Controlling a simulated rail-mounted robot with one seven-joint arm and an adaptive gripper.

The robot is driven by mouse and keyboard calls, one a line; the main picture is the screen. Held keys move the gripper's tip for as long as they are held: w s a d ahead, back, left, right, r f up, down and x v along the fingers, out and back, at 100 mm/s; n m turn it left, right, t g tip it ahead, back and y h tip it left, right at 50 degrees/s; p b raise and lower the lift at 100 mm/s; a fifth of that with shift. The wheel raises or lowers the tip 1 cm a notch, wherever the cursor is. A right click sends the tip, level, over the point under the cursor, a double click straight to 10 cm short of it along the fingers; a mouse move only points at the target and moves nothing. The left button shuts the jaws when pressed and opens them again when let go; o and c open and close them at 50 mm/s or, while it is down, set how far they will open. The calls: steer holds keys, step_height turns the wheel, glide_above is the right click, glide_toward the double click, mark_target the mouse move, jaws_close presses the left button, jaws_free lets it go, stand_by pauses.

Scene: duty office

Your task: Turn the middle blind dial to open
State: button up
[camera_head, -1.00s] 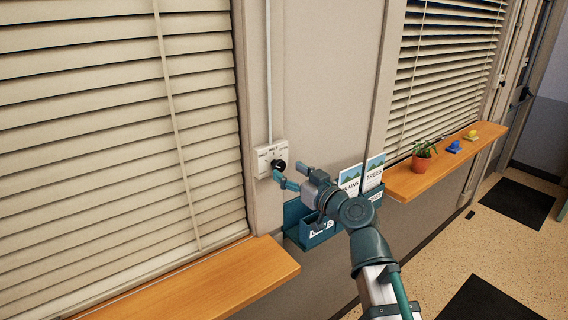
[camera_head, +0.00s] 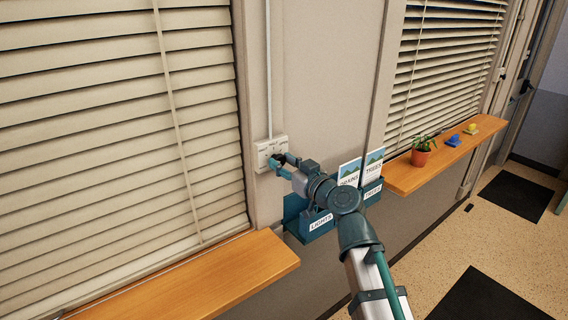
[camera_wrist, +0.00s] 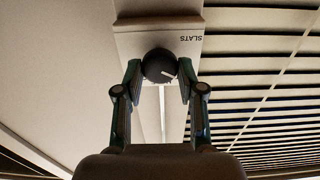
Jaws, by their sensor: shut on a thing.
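A black round dial (camera_wrist: 160,66) with a white pointer mark sits on a pale wall plate (camera_wrist: 128,42) marked SLATS, which reads upside down in the wrist view. The pointer mark lies toward the right. My gripper (camera_wrist: 158,72) is shut on the dial, with one finger at each side of it. In the head view the plate (camera_head: 263,153) is on the wall beside the left blind (camera_head: 110,130), and my gripper (camera_head: 279,160) covers most of the dial. The left blind's slats are tilted, with thin dark lines between them. No other dial shows clearly.
A teal wall rack (camera_head: 296,218) with leaflets is just below my wrist. Wooden sills (camera_head: 220,272) stick out at left and right; the right one carries a potted plant (camera_head: 421,151), a blue object (camera_head: 454,140) and a yellow object (camera_head: 471,129). Another blind (camera_head: 445,70) hangs at the right.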

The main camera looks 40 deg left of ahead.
steer(key=shift+m+b, duration=0.4)
steer(key=shift+f+m+b, duration=0.15)
steer(key=shift+m+b, duration=0.6)
steer(key=shift+m, duration=0.15)
steer(key=m+b, duration=0.1)
steer(key=m, duration=0.1)
steer(key=shift+w+m, duration=0.1)
steer(key=shift+m, duration=0.2)
steer(key=m, duration=0.6)
steer(key=shift+b, duration=0.4)
steer(key=m+p, duration=0.2)
steer(key=m, duration=0.4)
steer(key=shift+w+d+m, duration=0.1)
steer(key=shift+m, duration=0.3)
steer(key=m+p, duration=0.3)
steer(key=m, duration=0.2)
steer(key=shift+m, duration=0.4)
steer(key=shift+f, duration=0.1)
